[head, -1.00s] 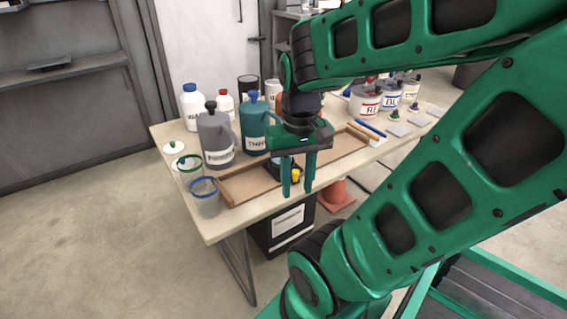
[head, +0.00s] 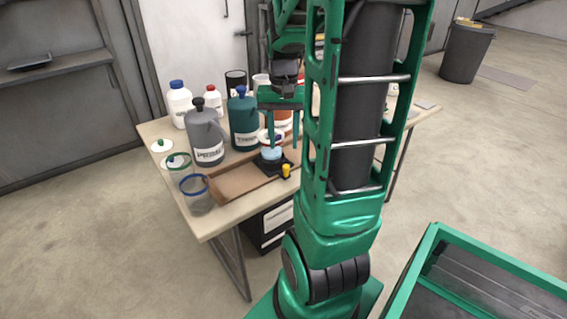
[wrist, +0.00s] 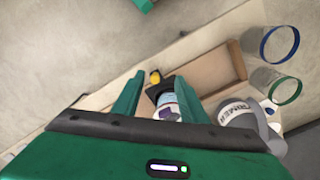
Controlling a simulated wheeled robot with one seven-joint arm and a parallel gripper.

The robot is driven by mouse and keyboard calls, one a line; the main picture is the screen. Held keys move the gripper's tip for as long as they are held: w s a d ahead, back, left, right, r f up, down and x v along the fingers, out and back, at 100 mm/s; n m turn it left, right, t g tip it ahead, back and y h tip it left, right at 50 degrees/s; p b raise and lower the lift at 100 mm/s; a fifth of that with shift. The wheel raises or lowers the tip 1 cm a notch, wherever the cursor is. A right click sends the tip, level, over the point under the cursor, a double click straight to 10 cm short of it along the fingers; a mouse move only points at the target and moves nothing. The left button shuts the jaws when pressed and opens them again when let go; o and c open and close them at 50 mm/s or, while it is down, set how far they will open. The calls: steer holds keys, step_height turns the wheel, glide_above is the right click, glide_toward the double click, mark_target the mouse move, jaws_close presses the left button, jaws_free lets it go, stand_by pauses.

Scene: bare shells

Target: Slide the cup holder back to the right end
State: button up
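The cup holder (head: 284,160) is a dark square base with a yellow knob (head: 286,170) at its front edge. It sits in a long wooden tray (head: 240,182), with bare tray floor to its left; the tray's right part is hidden behind my arm. A pale blue and white cup (head: 271,153) stands on the holder. My gripper (head: 285,147) is open, fingers pointing down, above the holder and cup. In the wrist view the holder (wrist: 158,91) and yellow knob (wrist: 155,77) show between the spread fingers (wrist: 160,97). Whether the fingers touch the cup cannot be told.
A grey jug (head: 207,140), a teal jug (head: 243,118) and white bottles (head: 179,103) stand behind the tray. A clear blue-rimmed cup (head: 195,193) and a green-rimmed one (head: 179,168) stand at the table's left end. My arm hides much of the table's right side.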

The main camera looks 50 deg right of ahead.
steer(key=m, duration=0.1)
glide_above(285, 166)
steer(key=f, duration=0.2)
step_height(285, 166, down, 11)
steer(key=shift+s+d+r, duration=0.1)
jaws_close()
